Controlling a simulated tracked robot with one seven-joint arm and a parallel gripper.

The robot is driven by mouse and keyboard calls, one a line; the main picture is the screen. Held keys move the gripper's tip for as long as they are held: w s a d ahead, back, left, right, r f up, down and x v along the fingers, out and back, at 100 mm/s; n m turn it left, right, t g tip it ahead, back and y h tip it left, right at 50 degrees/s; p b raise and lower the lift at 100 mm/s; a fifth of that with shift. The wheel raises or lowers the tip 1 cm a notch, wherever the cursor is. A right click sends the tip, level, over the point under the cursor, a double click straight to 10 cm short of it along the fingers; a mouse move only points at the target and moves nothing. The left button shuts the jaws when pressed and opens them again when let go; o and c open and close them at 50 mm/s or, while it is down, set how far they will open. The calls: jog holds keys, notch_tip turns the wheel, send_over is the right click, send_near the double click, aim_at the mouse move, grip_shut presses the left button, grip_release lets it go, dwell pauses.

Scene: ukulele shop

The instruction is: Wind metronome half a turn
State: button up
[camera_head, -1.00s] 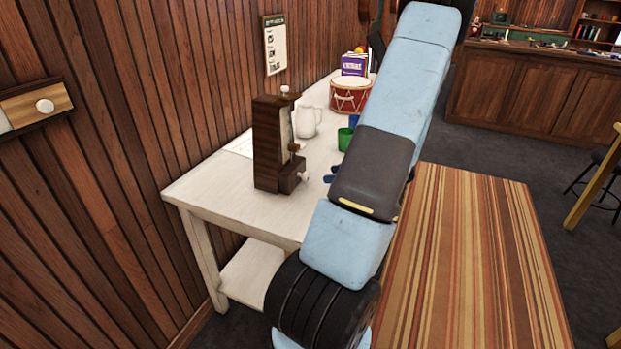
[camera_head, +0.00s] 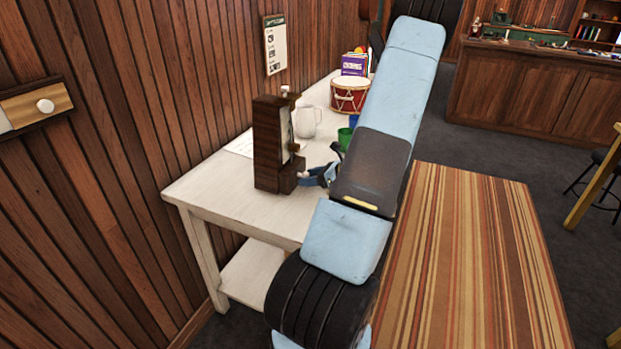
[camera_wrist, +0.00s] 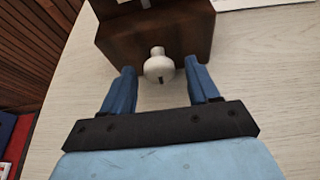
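The dark wooden metronome (camera_head: 270,145) stands upright on the white table (camera_head: 205,195), near its front left end. In the wrist view its brown base (camera_wrist: 140,35) fills the top middle. A white winding knob (camera_wrist: 160,68) sticks out from the base toward me. My gripper (camera_wrist: 160,78) is open, one blue finger on each side of the knob, with visible gaps to both. In the head view my gripper (camera_head: 318,178) is at the metronome's right side, partly hidden by my arm. The knob is mostly hidden there.
A white pitcher (camera_head: 308,122), a green cup (camera_head: 345,137), a red drum (camera_head: 349,96) and a purple box (camera_head: 354,64) stand farther back on the table. A plank wall (camera_head: 160,90) runs close behind the metronome. The table's front left corner is clear.

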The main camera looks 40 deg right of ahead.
jog(key=c, duration=1)
jog(key=shift+h, duration=0.3)
jog(key=o, duration=1)
jog(key=v, duration=1.4)
jog(key=shift+f, duration=0.15)
jog(key=shift+w, duration=0.1)
